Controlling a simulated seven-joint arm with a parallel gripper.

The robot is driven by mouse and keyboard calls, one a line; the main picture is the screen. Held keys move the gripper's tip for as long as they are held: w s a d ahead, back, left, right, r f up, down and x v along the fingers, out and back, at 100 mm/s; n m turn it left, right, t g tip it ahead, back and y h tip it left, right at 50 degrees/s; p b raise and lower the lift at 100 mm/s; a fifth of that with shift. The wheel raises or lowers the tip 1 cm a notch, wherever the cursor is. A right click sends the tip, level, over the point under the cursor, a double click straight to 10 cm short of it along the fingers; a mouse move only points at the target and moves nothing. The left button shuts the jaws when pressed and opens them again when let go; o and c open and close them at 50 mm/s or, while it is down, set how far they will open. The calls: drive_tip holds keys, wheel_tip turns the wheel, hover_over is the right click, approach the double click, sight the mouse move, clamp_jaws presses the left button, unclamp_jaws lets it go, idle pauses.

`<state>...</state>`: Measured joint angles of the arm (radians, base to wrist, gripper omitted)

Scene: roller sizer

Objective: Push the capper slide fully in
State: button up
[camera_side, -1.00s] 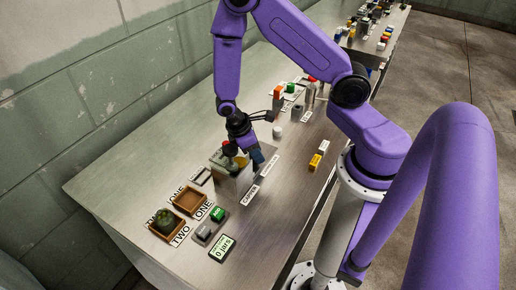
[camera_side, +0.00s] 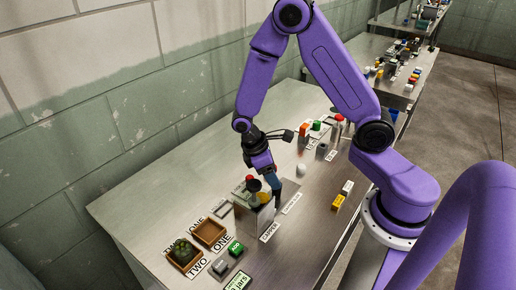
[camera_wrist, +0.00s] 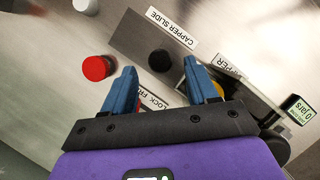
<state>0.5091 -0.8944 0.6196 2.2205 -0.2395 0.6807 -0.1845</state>
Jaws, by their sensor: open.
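The capper (camera_side: 250,216) is a pale grey block in the middle of the table in the side view, with red, black and yellow parts on top. Its "CAPPER SLIDE" label (camera_side: 291,204) lies on the table to its right. In the wrist view the "CAPPER SLIDE" label (camera_wrist: 173,33) is beside a darker plate (camera_wrist: 130,40) with a black knob (camera_wrist: 160,60). My gripper (camera_wrist: 162,75) is open, its blue fingers spread, with the black knob just beyond and between the tips. I cannot tell whether they touch it, or how far in the slide is.
A red knob (camera_wrist: 98,67) is left of my fingers. A white round piece (camera_side: 301,169) and yellow block (camera_side: 338,202) are to the right. The table's left side is bare.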

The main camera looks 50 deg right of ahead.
drive_tip(key=v, duration=1.1)
drive_tip(key=d+m+y, duration=0.7)
drive_tip(key=d+m, duration=0.2)
drive_tip(key=m, duration=0.9)
drive_tip(key=shift+h, duration=0.3)
drive_tip(key=x, duration=1.6)
drive_tip(key=shift+w+a+f, duration=0.1)
drive_tip(key=shift+a+f, duration=0.1)
drive_tip(key=shift+a, duration=0.05)
clamp_jaws()
drive_tip(key=shift+a, duration=1.95)
